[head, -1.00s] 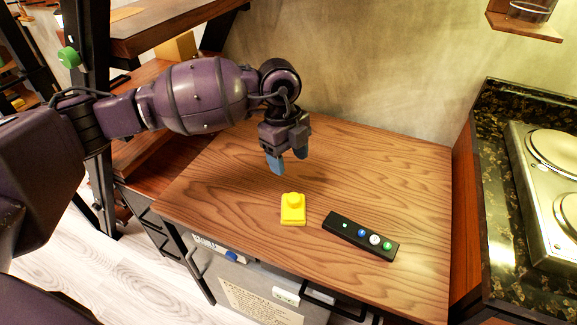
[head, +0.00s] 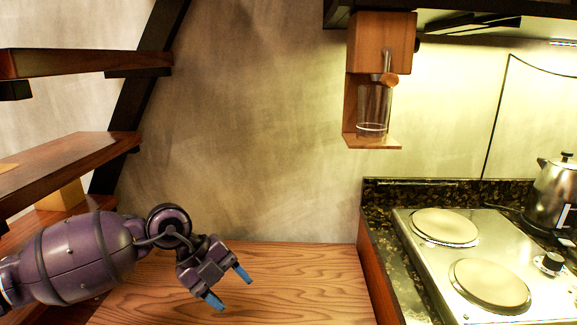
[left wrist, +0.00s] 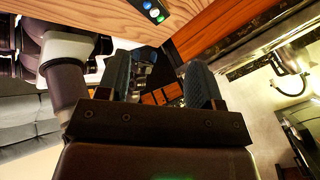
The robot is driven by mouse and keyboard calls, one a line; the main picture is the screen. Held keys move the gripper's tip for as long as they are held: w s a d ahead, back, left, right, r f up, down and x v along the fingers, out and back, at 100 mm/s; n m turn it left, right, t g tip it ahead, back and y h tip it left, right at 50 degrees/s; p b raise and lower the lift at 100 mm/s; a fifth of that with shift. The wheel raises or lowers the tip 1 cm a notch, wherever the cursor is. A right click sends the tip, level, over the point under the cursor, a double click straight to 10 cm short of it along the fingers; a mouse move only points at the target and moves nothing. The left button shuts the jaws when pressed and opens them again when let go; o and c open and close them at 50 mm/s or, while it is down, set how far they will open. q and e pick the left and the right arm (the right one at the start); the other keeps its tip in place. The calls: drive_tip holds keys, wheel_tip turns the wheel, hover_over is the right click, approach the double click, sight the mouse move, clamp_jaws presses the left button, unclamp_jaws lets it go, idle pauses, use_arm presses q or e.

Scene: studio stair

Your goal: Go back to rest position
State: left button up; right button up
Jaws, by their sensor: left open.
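My left gripper (head: 229,288) is open and empty, with its two blue fingertips apart over the wooden table (head: 290,270) in the head view. Its fingers also show in the left wrist view (left wrist: 160,82), with nothing between them. My left arm comes in from the lower left of the head view.
A hob (head: 465,265) with two round plates sits on the dark stone counter at right. A metal kettle (head: 553,192) stands behind it. A wooden wall dispenser (head: 380,45) holds a glass. Stair treads (head: 70,165) rise at left. A black remote (left wrist: 154,10) shows partly in the left wrist view.

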use_arm(q)
drive_tip(key=d+r+t+h, duration=0.5)
drive_tip(key=d+r+h, duration=0.3)
drive_tip(key=r+h, duration=0.5)
drive_tip(key=s+a+f+n+t+y+p, duration=0.35)
drive_tip(key=a+f+n+t+y, duration=1)
drive_tip(key=f+n, duration=0.6)
drive_tip(key=s+a+f+n+g+y, duration=0.3)
drive_tip(key=s+f, duration=0.5)
drive_tip(key=s, duration=0.4)
drive_tip(key=s+a+f+n+g+y, duration=0.3)
drive_tip(key=s+a+f, duration=0.4)
drive_tip(key=s, duration=0.5)
drive_tip(key=f+n+g, duration=0.1)
drive_tip(key=n, duration=0.1)
drive_tip(key=shift+s+a+f+n+p, duration=0.15)
drive_tip(key=shift+s+f+n+p, duration=0.15)
drive_tip(key=shift+s+f+n, duration=0.1)
use_arm(e)
drive_tip(key=r, duration=0.1)
drive_tip(key=s+r, duration=0.1)
drive_tip(key=r, duration=0.1)
drive_tip(key=shift+d, duration=0.1)
